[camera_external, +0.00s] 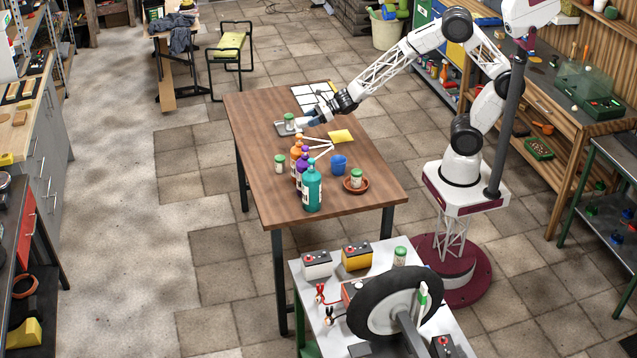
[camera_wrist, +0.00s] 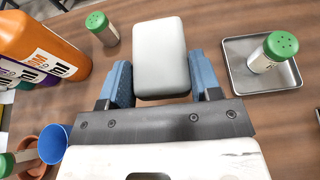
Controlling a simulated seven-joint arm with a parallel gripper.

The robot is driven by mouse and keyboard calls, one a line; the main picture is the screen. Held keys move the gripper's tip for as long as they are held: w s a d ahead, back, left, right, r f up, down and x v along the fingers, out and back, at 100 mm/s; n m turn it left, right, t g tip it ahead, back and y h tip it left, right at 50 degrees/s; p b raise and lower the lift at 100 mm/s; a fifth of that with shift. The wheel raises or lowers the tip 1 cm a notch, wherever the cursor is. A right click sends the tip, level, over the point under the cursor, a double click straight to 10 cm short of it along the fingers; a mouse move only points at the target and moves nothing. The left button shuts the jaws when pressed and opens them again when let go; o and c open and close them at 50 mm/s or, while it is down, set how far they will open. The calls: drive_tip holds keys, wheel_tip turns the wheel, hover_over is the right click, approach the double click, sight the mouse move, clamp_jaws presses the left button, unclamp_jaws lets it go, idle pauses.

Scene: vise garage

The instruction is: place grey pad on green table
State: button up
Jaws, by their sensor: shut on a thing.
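A light grey rounded block, the grey pad (camera_wrist: 160,50), sits between the two blue fingers of my gripper (camera_wrist: 158,80) in the wrist view. The fingers are shut on its near end. No table with a plainly green top shows. A pale-topped table (camera_external: 455,335) with a green leg stands at the front, and a dark-topped table (camera_external: 622,148) with green legs stands at the right.
A metal tray (camera_wrist: 236,78) holding a green-lidded shaker (camera_wrist: 272,52) is right of my gripper. Another shaker (camera_wrist: 102,28) and an orange bottle (camera_wrist: 40,45) are left. A blue cup (camera_external: 338,164) and a yellow sheet (camera_external: 341,136) are nearby. A tyre (camera_external: 352,305) and batteries crowd the front table.

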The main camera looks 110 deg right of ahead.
drive_tip(key=w+a+r, duration=0.4)
drive_tip(key=w+a, duration=0.2)
drive_tip(key=a, duration=0.3)
drive_tip(key=w+a+r, duration=0.4)
drive_tip(key=w+a, duration=0.3)
drive_tip(key=a, duration=0.2)
drive_tip(key=w+a+r, duration=0.5)
drive_tip(key=w+a, duration=0.1)
drive_tip(key=a, duration=0.2)
drive_tip(key=shift+w+a, duration=0.15)
drive_tip(key=shift+a, duration=0.25)
idle(3.2)
